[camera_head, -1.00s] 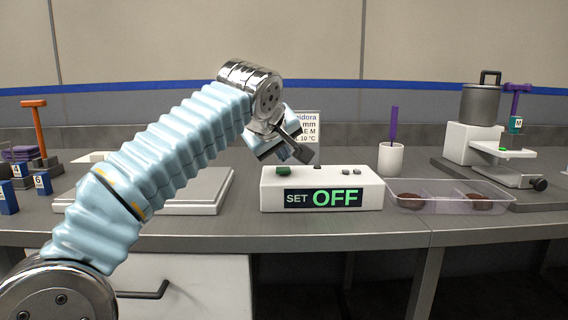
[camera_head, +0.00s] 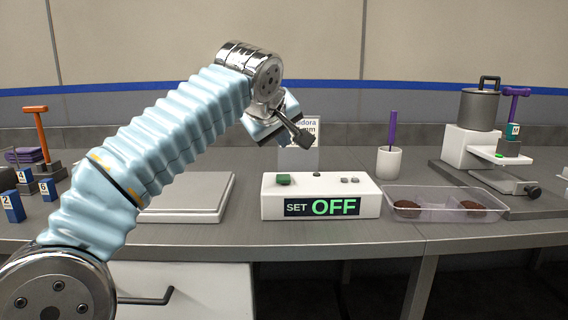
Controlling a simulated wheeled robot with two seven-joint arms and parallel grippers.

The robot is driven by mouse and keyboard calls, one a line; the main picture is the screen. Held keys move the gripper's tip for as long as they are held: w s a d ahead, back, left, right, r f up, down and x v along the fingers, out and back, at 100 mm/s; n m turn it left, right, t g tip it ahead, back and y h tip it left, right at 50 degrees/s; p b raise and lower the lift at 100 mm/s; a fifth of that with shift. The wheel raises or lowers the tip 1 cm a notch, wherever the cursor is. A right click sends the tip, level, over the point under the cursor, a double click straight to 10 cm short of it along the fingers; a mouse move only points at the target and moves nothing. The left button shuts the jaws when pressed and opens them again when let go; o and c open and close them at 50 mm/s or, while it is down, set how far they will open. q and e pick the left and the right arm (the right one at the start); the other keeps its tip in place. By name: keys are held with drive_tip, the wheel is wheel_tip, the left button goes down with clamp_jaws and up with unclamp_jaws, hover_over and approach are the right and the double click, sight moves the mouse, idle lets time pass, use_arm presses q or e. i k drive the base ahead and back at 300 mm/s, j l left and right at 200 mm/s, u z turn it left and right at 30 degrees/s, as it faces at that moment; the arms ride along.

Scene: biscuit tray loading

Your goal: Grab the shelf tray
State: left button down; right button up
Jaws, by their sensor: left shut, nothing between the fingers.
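A clear plastic tray (camera_head: 445,192) sits on the counter at the right, beside the white control box. Two dark brown biscuits lie in it, one in the left part (camera_head: 407,208) and one in the right part (camera_head: 473,208). My left gripper (camera_head: 304,140) is shut and empty. It hangs in the air above and behind the control box, left of the tray and well apart from it. My right gripper is not in view. I cannot tell whether this tray is the shelf tray of the task.
The control box (camera_head: 372,205) shows SET OFF. A flat white plate (camera_head: 185,214) lies behind my left arm. A white cup (camera_head: 389,162) with a purple stick, a white stand (camera_head: 459,146) with a metal pot (camera_head: 479,108), and blue numbered blocks (camera_head: 13,208) are on the counter (camera_head: 300,236).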

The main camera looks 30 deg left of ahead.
sight(438, 204)
drive_tip(key=k+l, duration=0.2)
drive_tip(key=k, duration=0.3)
drive_tip(key=k+l, duration=0.2)
drive_tip(key=k, duration=0.25)
